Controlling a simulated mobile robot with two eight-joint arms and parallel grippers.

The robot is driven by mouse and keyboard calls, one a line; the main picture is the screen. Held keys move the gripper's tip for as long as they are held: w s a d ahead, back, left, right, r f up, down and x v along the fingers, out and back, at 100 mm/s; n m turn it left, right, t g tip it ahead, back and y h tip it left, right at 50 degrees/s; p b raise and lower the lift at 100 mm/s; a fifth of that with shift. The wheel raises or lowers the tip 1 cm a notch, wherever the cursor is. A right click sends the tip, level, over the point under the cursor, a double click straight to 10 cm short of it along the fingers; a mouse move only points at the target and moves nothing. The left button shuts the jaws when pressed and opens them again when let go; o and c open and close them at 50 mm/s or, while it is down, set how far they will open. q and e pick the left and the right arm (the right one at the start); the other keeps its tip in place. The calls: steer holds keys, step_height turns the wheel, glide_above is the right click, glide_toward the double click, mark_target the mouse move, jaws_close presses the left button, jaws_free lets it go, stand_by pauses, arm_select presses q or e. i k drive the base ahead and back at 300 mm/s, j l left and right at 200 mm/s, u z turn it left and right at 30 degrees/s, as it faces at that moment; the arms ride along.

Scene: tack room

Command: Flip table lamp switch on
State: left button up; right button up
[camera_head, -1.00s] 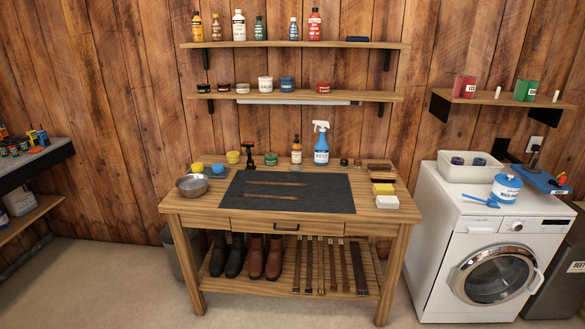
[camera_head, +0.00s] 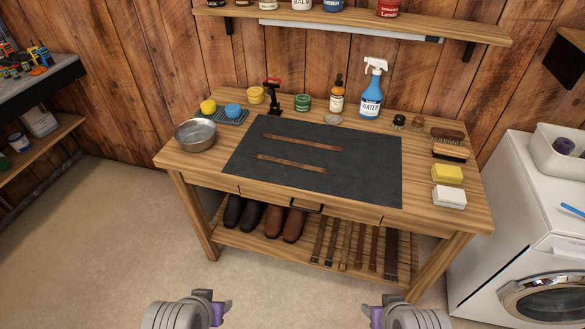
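No ordinary table lamp with a shade shows. A long pale bar (camera_head: 345,32) is fixed under the wall shelf above the workbench and looks like a strip light. Its right end has a small dark piece (camera_head: 432,39), which may be a switch, but it is too small to tell. No glow shows from the bar. My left gripper (camera_head: 222,307) and my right gripper (camera_head: 372,312) are at the bottom edge, in front of the workbench (camera_head: 455,215) and far from the bar. Only their purple and grey parts show, and their finger openings cannot be made out.
On the bench are a dark mat (camera_head: 370,180) with leather strips, a metal bowl (camera_head: 196,135), a blue spray bottle (camera_head: 370,92), brushes (camera_head: 450,148) and a yellow sponge (camera_head: 447,174). A washing machine (camera_head: 500,210) stands at the right. Open floor (camera_head: 110,240) lies at the left.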

mark_target(433, 39)
steer(key=i, duration=0.1)
steer(key=k+l, duration=0.8)
steer(key=i+z, duration=0.45)
steer(key=i, duration=0.35)
